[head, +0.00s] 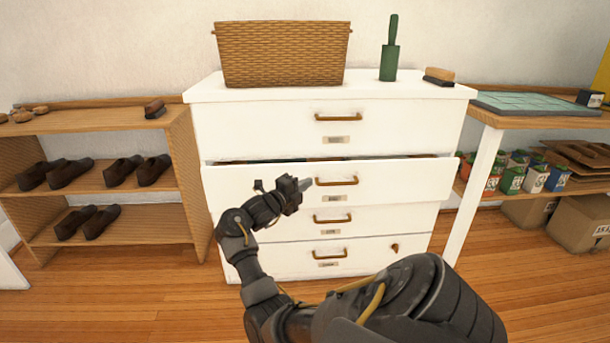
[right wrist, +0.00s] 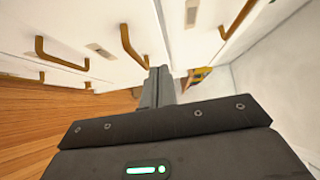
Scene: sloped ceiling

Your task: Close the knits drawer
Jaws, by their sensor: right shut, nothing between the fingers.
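A white dresser (head: 222,90) has four stacked drawers with brass handles and small labels too small to read. The second drawer from the top (head: 405,183) is pulled out part way, with a strip of folded contents showing above its front. The other drawers look shut. My right gripper (head: 303,184) is shut and empty in front of the open drawer, just left of its brass handle (head: 337,181). In the right wrist view the closed fingers (right wrist: 158,78) point toward the white drawer fronts; I cannot tell whether they touch. My left gripper is out of view.
A wicker basket (head: 282,54), a green lint roller (head: 390,52) and a brush (head: 439,75) stand on the dresser top. A wooden shoe rack (head: 110,240) is close on the left. A table (head: 482,114) with cans and boxes below is on the right.

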